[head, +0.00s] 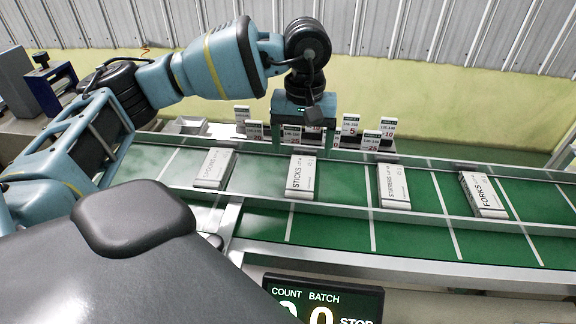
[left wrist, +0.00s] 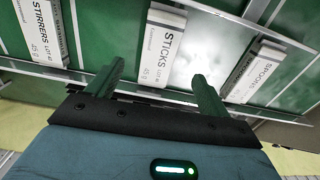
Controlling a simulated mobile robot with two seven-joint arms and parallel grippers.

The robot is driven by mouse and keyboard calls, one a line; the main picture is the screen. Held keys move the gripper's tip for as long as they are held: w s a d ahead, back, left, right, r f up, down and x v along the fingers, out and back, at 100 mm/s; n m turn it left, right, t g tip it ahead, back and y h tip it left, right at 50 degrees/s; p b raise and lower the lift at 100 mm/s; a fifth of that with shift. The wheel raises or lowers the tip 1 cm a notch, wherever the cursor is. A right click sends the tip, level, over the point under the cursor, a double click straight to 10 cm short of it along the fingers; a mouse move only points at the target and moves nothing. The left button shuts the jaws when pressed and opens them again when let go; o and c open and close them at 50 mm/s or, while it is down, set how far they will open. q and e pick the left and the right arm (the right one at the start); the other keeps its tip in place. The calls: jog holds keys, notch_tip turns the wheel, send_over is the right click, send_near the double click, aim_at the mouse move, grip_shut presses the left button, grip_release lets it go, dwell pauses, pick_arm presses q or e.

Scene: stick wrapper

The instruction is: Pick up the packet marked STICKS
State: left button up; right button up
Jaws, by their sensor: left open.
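The white packet marked STICKS (head: 301,177) lies flat on the green conveyor, between the SPOONS and STIRRERS packets. My left gripper (head: 304,146) points down just behind the far end of this packet, with its fingers apart. In the left wrist view the STICKS packet (left wrist: 163,45) shows in line with the gap between the two green fingers (left wrist: 157,70). Nothing is held between the fingers. My right gripper is not in view.
The SPOONS packet (head: 214,168) lies to the left; the STIRRERS packet (head: 394,186) and FORKS packet (head: 482,194) lie to the right. Metal rails (head: 470,222) edge the belt. Small upright price cards (head: 351,127) stand behind it. A COUNT BATCH display (head: 325,298) is in front.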

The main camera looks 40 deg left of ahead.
aim_at(302, 174)
pick_arm(q)
jog(key=shift+w+a, duration=0.1)
jog(key=shift+a, duration=0.4)
jog(key=shift+d, duration=0.1)
jog(key=shift+f, duration=0.35)
jog(key=shift+w+d+f+p, duration=0.1)
jog(key=shift+d+f+p, duration=0.1)
jog(key=shift+f, duration=1.55)
jog(key=shift+w+d+f+p, duration=0.1)
jog(key=shift+f+p, duration=0.1)
jog(key=shift+f, duration=1.55)
jog(key=c, duration=1.1)
jog(key=shift+r, duration=5.05)
